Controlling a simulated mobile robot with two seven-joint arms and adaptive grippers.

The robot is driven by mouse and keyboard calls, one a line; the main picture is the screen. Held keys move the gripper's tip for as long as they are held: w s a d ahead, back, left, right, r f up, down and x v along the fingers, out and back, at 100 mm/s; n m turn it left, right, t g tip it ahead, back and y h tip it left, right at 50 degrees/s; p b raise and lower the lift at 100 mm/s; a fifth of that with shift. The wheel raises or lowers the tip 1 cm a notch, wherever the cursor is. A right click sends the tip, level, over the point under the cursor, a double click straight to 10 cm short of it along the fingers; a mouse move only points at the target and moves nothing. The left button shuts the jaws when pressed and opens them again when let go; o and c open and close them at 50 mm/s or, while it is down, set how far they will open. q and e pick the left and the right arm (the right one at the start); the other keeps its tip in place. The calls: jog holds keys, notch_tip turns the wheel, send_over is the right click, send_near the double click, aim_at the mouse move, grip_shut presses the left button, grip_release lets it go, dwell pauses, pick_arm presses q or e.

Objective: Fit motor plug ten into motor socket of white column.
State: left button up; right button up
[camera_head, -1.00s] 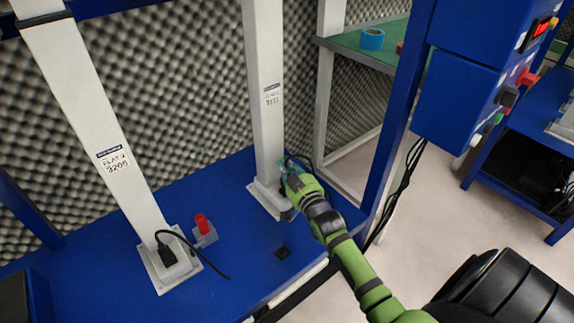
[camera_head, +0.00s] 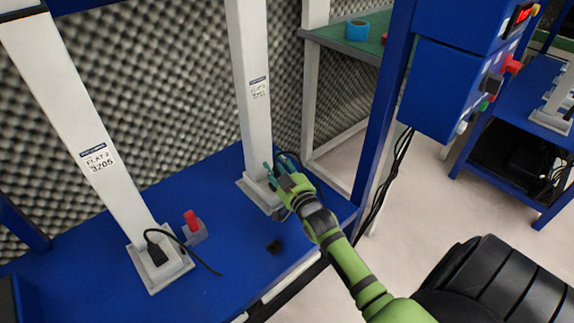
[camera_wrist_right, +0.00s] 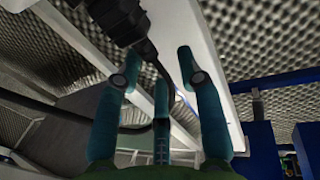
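Two white columns stand on a blue bench: the left column (camera_head: 85,130) and the right column (camera_head: 250,90). A black plug (camera_head: 157,254) with a loose black cable sits at the left column's base. My right gripper (camera_head: 269,170) is at the foot of the right column, teal fingers apart. In the right wrist view, a black plug (camera_wrist_right: 118,22) is beyond the fingertips at upper left, beside a white surface. Its cable runs down near the open fingers (camera_wrist_right: 165,75); I see nothing clamped. I cannot tell which plug is number ten. My left gripper is out of view.
A red-topped grey block (camera_head: 194,228) and a small black piece (camera_head: 274,246) lie on the blue bench (camera_head: 225,270). Grey foam walls stand behind. A blue control box (camera_head: 445,90) hangs at right, with black cables below. Blue tape (camera_head: 357,30) sits on a green shelf.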

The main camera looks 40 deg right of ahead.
jog(key=s+a, duration=0.1)
jog(key=s, duration=0.9)
jog(key=shift+s+a, duration=0.35)
